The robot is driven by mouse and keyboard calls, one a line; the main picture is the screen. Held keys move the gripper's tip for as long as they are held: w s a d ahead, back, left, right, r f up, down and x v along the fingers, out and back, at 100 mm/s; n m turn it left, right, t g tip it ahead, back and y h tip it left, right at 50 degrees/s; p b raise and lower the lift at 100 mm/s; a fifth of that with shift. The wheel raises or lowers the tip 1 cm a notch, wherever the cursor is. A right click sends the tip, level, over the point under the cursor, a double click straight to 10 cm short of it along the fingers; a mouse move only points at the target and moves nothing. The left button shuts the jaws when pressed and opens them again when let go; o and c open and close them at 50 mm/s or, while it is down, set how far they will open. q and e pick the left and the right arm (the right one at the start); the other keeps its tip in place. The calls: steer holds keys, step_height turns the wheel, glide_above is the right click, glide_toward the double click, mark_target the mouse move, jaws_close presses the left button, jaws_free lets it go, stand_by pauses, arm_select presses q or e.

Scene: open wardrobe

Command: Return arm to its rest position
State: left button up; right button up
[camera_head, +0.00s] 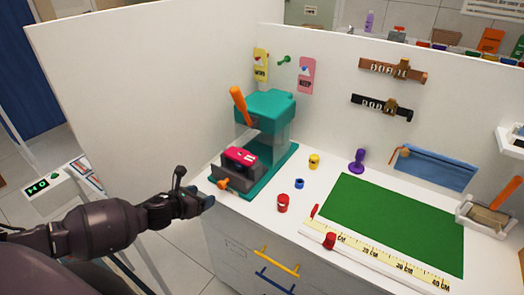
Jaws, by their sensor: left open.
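My left arm comes in from the lower left. Its gripper (190,198) is beside the front left edge of the white worktop (262,207), close to the teal machine. The gripper is open and nothing shows between its fingers. The teal machine (265,110) with an orange lever stands on the worktop, with a dark block with a pink top (240,156) and an orange knob at its front. My right gripper is not in the picture.
A green mat (395,220) with a yellow ruler (390,268) lies at the right. Small red (283,203), blue (299,183) and yellow (314,161) pots and a purple stamp (357,160) stand on the worktop. White panels rise behind. Open floor (185,250) lies left of the drawers.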

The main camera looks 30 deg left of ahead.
arm_select(q)
steer(key=shift+s+r, duration=0.1)
steer(key=shift+s, duration=0.1)
stand_by(0.5)
steer(key=s+d+f+n+b, duration=0.15)
steer(key=d+n, duration=0.45)
steer(key=n, duration=0.7)
steer(key=s+d+f+n, duration=0.1)
steer(key=s+d+n, duration=0.35)
steer(key=n, duration=0.85)
steer(key=s+d+f+n, duration=0.3)
steer(key=s+n, duration=0.2)
steer(key=s+d+f+n+g+y+b, duration=0.1)
steer(key=s+d+f+n, duration=0.2)
steer(key=s, duration=0.3)
steer(key=shift+d+f+n, duration=0.4)
steer(key=shift+d+n, duration=0.35)
steer(key=shift+n, duration=0.15)
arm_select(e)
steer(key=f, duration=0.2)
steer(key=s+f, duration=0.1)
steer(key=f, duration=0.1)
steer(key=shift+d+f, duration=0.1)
